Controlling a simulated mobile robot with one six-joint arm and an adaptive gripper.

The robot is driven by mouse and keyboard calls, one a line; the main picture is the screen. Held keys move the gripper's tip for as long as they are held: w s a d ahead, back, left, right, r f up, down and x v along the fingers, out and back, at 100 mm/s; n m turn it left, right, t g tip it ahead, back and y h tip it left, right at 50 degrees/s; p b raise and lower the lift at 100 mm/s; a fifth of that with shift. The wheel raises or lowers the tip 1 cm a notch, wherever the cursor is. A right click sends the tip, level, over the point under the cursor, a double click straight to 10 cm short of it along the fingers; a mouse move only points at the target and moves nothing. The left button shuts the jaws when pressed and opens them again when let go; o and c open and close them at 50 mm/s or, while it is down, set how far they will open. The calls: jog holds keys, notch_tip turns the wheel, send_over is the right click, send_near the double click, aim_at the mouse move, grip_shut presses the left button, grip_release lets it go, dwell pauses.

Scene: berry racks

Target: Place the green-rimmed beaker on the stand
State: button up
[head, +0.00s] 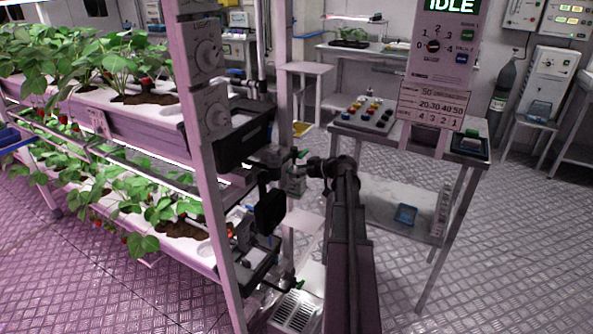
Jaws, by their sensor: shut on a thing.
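My arm rises from the bottom centre and bends left at a dark joint toward the end of the plant rack.
The two-tier plant rack (208,170) fills the left, with a black bin (240,137) at its end. A metal table (390,142) with a button box (364,113) and a sign panel (431,107) stands right of my arm. The right floor is clear.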

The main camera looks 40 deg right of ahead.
jog(key=shift+w+a, duration=0.3)
jog(key=shift+w, duration=0.45)
jog(key=shift+s+f, duration=0.1)
jog(key=shift+f+b, duration=0.2)
jog(key=shift+b, duration=0.1)
jog(key=o, duration=0.9)
jog(key=shift+c, duration=0.2)
jog(key=shift+r, duration=0.2)
jog(key=shift+s+r+p, duration=0.15)
jog(key=shift+p, duration=0.2)
jog(key=p+v, duration=0.4)
jog(key=v, duration=0.7)
jog(key=shift+s, duration=0.25)
